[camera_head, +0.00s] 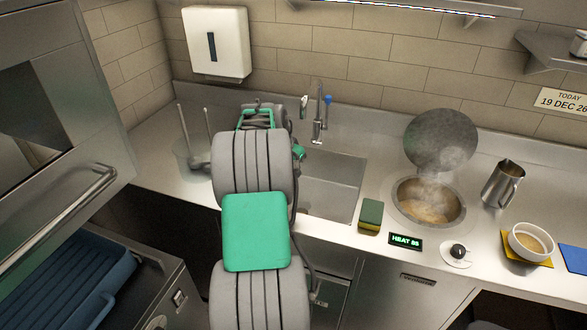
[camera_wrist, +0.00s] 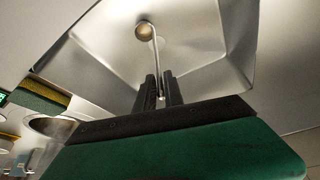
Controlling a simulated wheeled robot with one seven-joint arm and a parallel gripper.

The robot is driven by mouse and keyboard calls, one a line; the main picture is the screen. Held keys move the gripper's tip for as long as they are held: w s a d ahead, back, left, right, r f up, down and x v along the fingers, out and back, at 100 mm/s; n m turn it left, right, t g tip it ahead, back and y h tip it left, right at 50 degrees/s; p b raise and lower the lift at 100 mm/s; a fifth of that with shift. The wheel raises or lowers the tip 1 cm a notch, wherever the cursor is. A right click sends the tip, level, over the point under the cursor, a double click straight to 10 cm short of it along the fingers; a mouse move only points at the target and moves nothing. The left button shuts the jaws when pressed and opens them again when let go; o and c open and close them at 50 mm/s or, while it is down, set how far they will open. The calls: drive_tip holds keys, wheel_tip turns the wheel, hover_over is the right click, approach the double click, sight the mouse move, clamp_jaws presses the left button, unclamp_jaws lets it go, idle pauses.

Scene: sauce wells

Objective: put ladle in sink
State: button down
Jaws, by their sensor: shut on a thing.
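In the wrist view, the two dark fingers of my gripper (camera_wrist: 160,88) are shut on the handle of the ladle (camera_wrist: 155,55). Its round bowl is at the far end of the handle, seen against the sink basin (camera_wrist: 195,45). I cannot tell whether the bowl touches the sink floor. In the head view, the sink (camera_head: 332,185) is partly covered by my arm, and my gripper and the held ladle are hidden.
A tap (camera_head: 319,115) stands behind the sink. A clear container (camera_head: 187,157) with upright handles is to the left. A sponge (camera_head: 371,214), a steaming well (camera_head: 428,208) with raised lid (camera_head: 440,138), a steel jug (camera_head: 500,183) and a bowl (camera_head: 530,243) are to the right.

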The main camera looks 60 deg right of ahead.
drive_tip(key=shift+f, duration=0.2)
drive_tip(key=c, duration=1.9)
unclamp_jaws()
drive_tip(key=shift+f, duration=0.1)
drive_tip(key=o, duration=0.4)
drive_tip(key=shift+o, duration=0.2)
